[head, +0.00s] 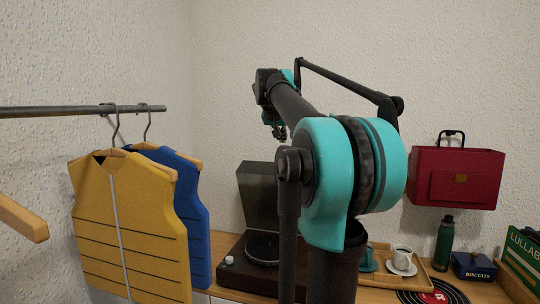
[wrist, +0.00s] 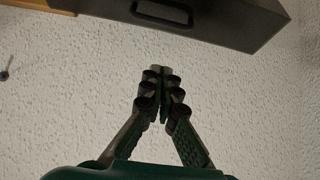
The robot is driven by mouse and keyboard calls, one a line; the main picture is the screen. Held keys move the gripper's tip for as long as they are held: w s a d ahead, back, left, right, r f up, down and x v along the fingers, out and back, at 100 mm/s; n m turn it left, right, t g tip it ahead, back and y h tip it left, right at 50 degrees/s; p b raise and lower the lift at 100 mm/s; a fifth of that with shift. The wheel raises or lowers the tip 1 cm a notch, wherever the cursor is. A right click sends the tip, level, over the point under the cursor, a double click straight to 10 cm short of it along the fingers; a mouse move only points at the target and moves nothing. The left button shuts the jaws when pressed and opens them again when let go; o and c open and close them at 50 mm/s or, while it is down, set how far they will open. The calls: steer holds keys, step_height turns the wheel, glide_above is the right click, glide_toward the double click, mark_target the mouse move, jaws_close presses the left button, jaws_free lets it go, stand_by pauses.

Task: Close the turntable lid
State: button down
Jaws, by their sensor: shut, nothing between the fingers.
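The turntable (head: 232,277) is a dark brown box with a black platter and a pale knob, low in the middle of the head view. Its smoky, see-through lid (head: 257,190) stands up at the back, open. My arm hides the turntable's right part. My gripper (head: 280,134) appears above and slightly right of the lid's top edge in the head view, apart from it in the picture. In the wrist view my gripper (wrist: 161,72) has its fingers together, with nothing between them.
Yellow (head: 130,220) and blue (head: 190,205) vests hang left of the turntable. A tray (head: 440,280) with cups and a red case (head: 455,165) are right.

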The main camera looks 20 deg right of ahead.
steer(key=x, duration=0.9)
steer(key=shift+w+d+r, duration=0.1)
steer(key=shift+w+r, duration=0.05)
steer(key=shift+w, duration=0.2)
steer(key=shift+s+a+f, duration=0.6)
steer(key=shift+s+f, duration=0.2)
steer(key=shift+f, duration=0.1)
steer(key=shift+s+a+f, duration=0.3)
steer(key=shift+s+f, duration=0.05)
steer(key=shift+s, duration=0.1)
steer(key=shift+s, duration=0.15)
